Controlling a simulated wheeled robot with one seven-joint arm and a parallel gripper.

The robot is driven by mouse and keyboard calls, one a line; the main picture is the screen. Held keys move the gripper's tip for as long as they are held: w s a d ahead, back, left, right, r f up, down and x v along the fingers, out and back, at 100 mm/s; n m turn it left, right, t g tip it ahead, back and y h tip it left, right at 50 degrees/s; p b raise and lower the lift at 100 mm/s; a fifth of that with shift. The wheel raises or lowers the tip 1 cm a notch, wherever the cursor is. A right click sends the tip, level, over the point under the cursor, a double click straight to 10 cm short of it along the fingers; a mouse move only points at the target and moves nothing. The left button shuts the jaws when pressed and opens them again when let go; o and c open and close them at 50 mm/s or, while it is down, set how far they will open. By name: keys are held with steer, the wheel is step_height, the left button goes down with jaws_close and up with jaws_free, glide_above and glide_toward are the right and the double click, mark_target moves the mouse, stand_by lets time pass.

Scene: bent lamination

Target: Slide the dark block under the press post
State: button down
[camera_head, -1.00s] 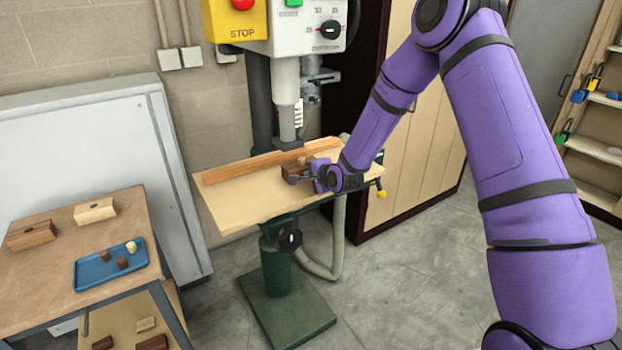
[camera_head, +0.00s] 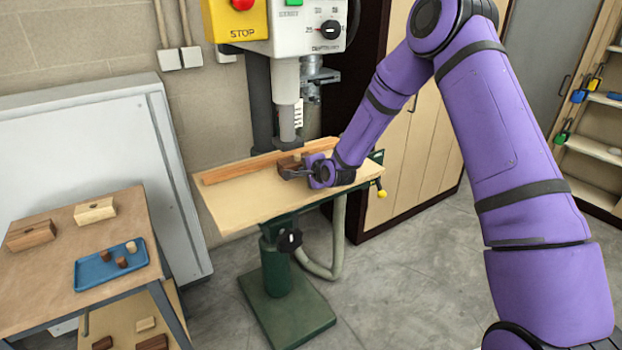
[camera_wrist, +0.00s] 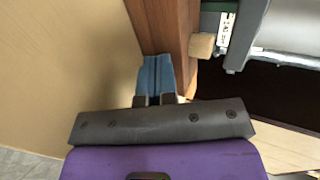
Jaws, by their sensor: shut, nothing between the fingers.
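The dark block (camera_head: 288,163) lies on the pale drill-press table, close to the wooden fence and just below the press post (camera_head: 287,122). Whether any of it is directly beneath the post I cannot tell. My gripper (camera_head: 286,175) is low over the table at the near side of the block, shut and empty. In the wrist view the closed blue fingertips (camera_wrist: 155,70) meet or nearly meet the near face of the red-brown block (camera_wrist: 160,25). A small pale wooden piece (camera_wrist: 202,45) shows beside the block there.
The wooden fence (camera_head: 225,173) runs along the back of the pale table board (camera_head: 235,196). The board's left and front are clear. A side bench (camera_head: 60,260) at left holds two wooden blocks and a blue tray (camera_head: 95,272) of small pegs. A brown cabinet (camera_head: 425,150) stands at right.

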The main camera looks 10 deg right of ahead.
mark_target(299, 165)
steer(key=shift+w+a, duration=0.2)
steer(key=shift+w, duration=0.45)
steer(key=shift+w+a, duration=0.25)
steer(key=shift+w, duration=0.45)
steer(key=shift+w+a, duration=0.2)
steer(key=shift+w, duration=0.45)
steer(key=shift+s+d+r, duration=0.15)
steer(key=shift+s+d, duration=0.3)
steer(key=shift+s, duration=1)
steer(key=shift+s+d+r, duration=0.2)
steer(key=shift+s+d, duration=0.3)
steer(key=shift+s, duration=0.9)
steer(key=shift+s+d+r, duration=0.15)
steer(key=shift+s+d, duration=0.3)
steer(key=shift+s, duration=1)
